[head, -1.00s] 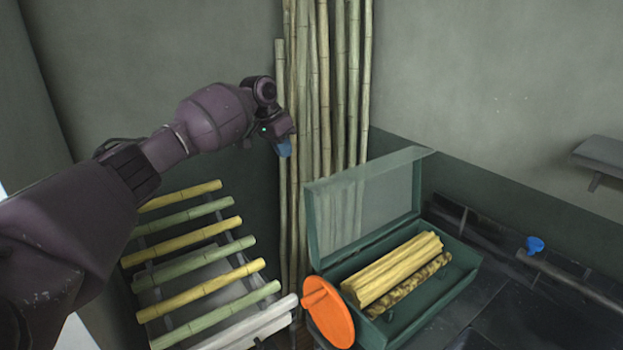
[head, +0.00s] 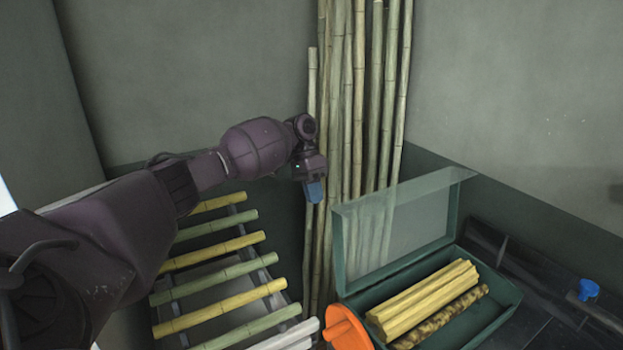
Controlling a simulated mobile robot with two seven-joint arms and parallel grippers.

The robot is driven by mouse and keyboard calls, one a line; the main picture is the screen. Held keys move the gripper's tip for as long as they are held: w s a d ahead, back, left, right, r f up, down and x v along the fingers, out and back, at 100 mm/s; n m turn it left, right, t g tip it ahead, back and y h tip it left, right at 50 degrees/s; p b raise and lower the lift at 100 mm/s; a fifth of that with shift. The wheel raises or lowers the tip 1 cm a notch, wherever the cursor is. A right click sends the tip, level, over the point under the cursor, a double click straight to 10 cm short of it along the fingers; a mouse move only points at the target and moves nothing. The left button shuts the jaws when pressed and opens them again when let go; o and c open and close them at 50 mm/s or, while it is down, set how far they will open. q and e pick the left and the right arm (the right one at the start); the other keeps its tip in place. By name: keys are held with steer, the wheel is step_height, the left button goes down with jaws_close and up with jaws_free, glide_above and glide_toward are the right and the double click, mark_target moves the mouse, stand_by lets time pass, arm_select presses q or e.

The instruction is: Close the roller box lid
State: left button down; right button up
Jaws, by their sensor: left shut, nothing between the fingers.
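The roller box (head: 503,312) is a green box at the lower right, with yellow ribbed rollers (head: 425,300) and a mottled brownish one inside. Its lid (head: 405,228), a clear panel in a green frame, stands open and tilted up at the back. An orange disc (head: 347,328) is at the box's left end, partly cut off by the picture's lower edge. My left gripper (head: 314,192) has blue fingertips, is shut and empty, and points down just left of the raised lid, apart from it in the picture. My right gripper does not show.
Several tall canes (head: 362,110) lean on the wall behind my left gripper and the lid. A rack with several yellow and green cane pieces (head: 222,290) lies at the lower left. A blue knob (head: 588,290) is at the far right.

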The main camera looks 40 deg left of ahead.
arm_select(q)
steer(key=shift+s+d+f+p, duration=0.3)
steer(key=shift+d+f, duration=0.15)
steer(key=shift+d, duration=0.4)
steer(key=shift+s+d+f+p, duration=0.25)
steer(key=shift+s+d+f, duration=0.15)
steer(key=shift+d, duration=0.4)
steer(key=shift+s+d+f+p, duration=0.25)
steer(key=shift+d+f, duration=0.25)
steer(key=shift+d, duration=0.35)
